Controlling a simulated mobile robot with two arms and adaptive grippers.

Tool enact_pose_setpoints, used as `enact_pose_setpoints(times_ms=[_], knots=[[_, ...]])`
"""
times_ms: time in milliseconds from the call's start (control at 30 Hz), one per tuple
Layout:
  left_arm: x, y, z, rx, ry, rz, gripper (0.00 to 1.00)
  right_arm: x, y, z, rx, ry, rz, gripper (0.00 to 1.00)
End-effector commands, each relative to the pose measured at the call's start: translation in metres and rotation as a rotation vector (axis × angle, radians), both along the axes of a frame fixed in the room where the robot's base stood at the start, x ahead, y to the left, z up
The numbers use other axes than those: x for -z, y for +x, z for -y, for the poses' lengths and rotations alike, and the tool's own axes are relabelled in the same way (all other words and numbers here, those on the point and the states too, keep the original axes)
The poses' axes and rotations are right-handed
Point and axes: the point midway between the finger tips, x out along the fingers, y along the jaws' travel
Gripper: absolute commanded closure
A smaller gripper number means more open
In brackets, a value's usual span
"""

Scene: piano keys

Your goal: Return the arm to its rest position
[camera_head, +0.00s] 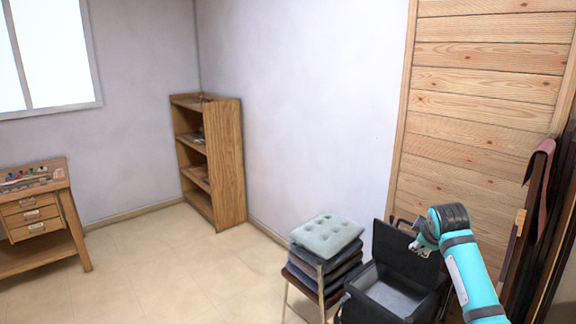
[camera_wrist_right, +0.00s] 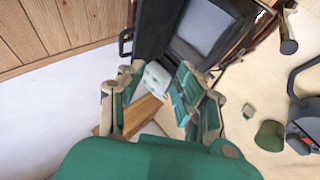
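My right arm, teal with dark bands, comes in at the lower right of the head view. My left arm and left gripper are not in view. No piano keys show in either view.
A wood-panelled wall (camera_head: 470,130) is behind my arm. Dark upright boards (camera_head: 535,230) are close at the right. A bookcase (camera_head: 228,165) and drawer desk (camera_head: 62,200) stand farther off; the floor between is clear.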

Motion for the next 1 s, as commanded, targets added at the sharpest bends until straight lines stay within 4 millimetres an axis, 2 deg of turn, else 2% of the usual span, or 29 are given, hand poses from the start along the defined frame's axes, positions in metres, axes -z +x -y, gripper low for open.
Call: enact_pose_setpoints(times_ms=[33,200,467,667,767,867,900,1000], knots=[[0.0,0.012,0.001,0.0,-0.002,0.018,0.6,0.008,-0.004,-0.003,0.001,0.005,-0.006,0.66],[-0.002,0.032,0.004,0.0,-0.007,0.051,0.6,0.03,-0.017,-0.013,0.011,0.025,-0.02,0.66],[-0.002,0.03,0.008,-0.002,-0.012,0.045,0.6,0.079,-0.051,-0.035,0.035,0.071,-0.055,0.66],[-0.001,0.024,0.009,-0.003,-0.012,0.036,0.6,0.132,-0.102,-0.06,0.073,0.138,-0.1,0.66],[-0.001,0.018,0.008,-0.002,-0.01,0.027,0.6,0.166,-0.145,-0.078,0.106,0.191,-0.135,0.66],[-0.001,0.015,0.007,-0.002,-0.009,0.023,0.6,0.2,-0.206,-0.099,0.162,0.261,-0.178,0.66],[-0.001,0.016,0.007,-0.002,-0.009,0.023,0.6,0.211,-0.233,-0.107,0.189,0.293,-0.198,0.66],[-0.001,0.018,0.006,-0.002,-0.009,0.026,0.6,0.228,-0.295,-0.122,0.26,0.365,-0.238,0.66]])
